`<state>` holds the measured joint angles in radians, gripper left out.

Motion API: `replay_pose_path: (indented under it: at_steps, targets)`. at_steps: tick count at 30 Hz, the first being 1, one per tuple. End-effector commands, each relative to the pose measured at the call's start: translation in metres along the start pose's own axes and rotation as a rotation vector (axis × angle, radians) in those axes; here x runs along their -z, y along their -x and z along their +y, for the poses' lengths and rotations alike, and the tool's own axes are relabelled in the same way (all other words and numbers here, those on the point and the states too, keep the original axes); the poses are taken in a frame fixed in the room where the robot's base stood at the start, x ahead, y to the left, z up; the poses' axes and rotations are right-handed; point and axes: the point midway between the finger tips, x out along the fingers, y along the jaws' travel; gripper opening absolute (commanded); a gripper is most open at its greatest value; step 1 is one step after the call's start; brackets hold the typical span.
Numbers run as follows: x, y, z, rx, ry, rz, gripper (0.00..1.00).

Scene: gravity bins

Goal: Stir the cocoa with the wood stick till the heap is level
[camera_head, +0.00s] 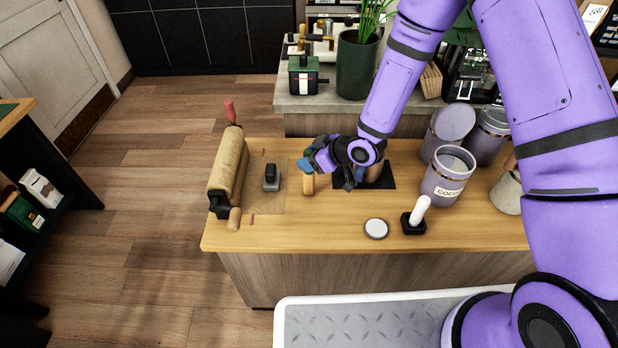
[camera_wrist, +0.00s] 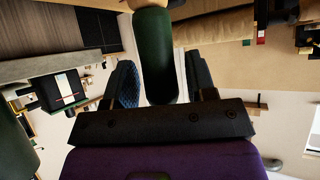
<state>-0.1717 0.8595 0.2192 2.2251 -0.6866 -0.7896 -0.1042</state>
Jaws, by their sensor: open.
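The cocoa canister (camera_head: 440,190), grey-lilac with a COCOA label, stands open at the counter's right; I cannot make out a heap inside. My gripper (camera_head: 306,165) is over the counter, left of the canister and well apart from it. A short upright tan wooden piece (camera_head: 308,186) shows just below the fingertips. In the wrist view, a dark green rounded handle (camera_wrist: 156,60) with a tan end lies between the open, blue-padded fingers (camera_wrist: 157,85). I cannot tell whether they touch it. It may be the same piece as the tan one; no other wood stick is clear.
A paper roll (camera_head: 228,160) and a small black-topped stamp (camera_head: 271,178) are at the counter's left. More canisters (camera_head: 488,135) stand behind the cocoa. A black mat (camera_head: 350,184) is beneath my wrist.

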Motion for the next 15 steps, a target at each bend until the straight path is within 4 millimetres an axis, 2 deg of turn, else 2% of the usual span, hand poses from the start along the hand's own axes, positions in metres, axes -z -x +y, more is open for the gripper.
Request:
replay_pose_path:
  at_steps: [7, 13, 15]
  targets:
    - [-0.0001, -0.0002, 0.0000, 0.000, 0.000, 0.000, 0.49]
    - [-0.0001, -0.0001, 0.0001, 0.000, 0.000, 0.000, 0.03]
    - [0.0002, -0.0001, 0.0001, 0.000, 0.000, 0.000, 0.03]
